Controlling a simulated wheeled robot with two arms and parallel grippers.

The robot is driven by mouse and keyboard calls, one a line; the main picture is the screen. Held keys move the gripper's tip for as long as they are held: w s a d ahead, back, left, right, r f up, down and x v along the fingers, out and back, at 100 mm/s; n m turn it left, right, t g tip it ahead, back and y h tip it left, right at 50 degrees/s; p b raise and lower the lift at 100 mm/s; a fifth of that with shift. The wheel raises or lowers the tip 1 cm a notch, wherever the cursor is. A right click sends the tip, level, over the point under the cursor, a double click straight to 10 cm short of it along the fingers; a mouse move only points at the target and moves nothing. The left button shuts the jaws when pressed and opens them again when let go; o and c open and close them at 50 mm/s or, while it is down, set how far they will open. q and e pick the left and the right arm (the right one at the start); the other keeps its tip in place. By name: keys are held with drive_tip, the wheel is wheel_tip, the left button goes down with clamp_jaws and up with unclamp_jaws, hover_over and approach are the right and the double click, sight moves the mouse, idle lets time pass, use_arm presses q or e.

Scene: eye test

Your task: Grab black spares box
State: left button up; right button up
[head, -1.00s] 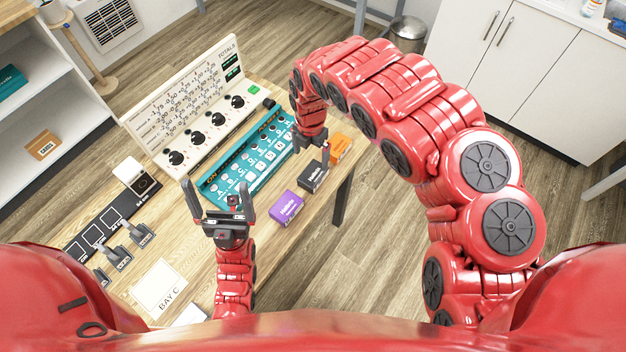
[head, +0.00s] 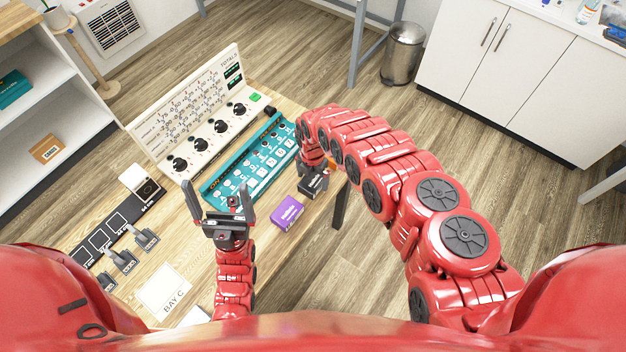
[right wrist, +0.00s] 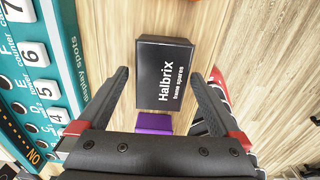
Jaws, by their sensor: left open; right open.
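The black spares box (head: 314,183), marked "Halbrix", lies on the table near its right edge, just beyond the purple box. In the right wrist view the black box (right wrist: 164,85) shows its lettered top, between the two fingers in the picture. My right gripper (right wrist: 160,76) is open and empty, pointing down over the box, with a gap on each side; I cannot tell its height above it. In the head view my right gripper (head: 312,170) is at the box's far end, its fingers partly hidden. My left gripper (head: 216,190) is open and empty over the table.
A purple box (head: 288,212) is close to the black box. An orange box (head: 332,164) is mostly hidden behind my right arm. A teal button panel (head: 245,165) lies to the left, with a white dial board (head: 195,115) behind it. A "BAY C" card (head: 165,288) lies at the front.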

drive_tip(key=shift+f, duration=0.4)
drive_tip(key=shift+c, duration=0.2)
drive_tip(key=c, duration=1.4)
drive_tip(key=shift+o, duration=0.2)
drive_tip(key=shift+r, duration=0.1)
